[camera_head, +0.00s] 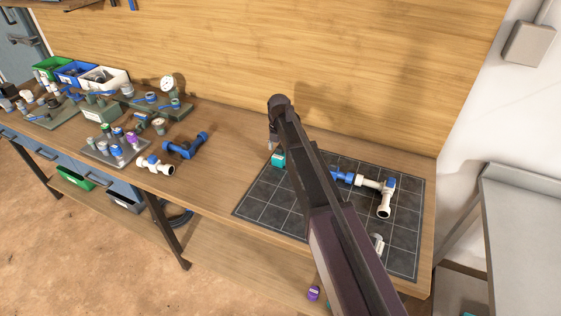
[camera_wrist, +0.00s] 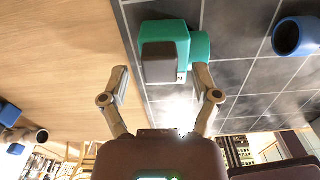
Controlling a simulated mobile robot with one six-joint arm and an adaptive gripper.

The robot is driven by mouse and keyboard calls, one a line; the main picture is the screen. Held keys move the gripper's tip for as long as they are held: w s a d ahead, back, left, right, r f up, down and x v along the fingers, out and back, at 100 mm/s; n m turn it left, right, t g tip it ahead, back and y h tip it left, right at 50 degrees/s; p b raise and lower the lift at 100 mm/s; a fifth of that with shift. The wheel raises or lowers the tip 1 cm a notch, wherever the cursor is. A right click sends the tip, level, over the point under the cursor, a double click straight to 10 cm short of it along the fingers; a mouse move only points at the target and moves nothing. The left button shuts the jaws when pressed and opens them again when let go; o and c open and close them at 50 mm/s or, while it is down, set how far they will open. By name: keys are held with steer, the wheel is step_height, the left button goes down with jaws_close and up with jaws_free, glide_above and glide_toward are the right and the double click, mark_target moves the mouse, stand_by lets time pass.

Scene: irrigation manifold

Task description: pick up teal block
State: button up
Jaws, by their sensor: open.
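The teal block (camera_head: 278,160) sits at the far left corner of the dark gridded mat (camera_head: 262,205) in the head view. In the wrist view the teal block (camera_wrist: 163,27) is ahead of the fingertips, with a dark face and a teal part on its right. My gripper (camera_wrist: 162,70) is open, with one finger on each side of the block's near end. The right fingertip overlaps the teal part in the picture; I cannot tell whether they touch. In the head view the fingers are mostly hidden behind my arm.
A blue and white pipe assembly (camera_head: 376,186) lies on the mat, right of my arm; its blue end (camera_wrist: 292,36) shows in the wrist view. A blue fitting (camera_head: 186,147) and a white fitting (camera_head: 154,165) lie left on the bench. A wooden back panel (camera_head: 230,50) stands behind.

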stand_by(0.6)
jaws_close()
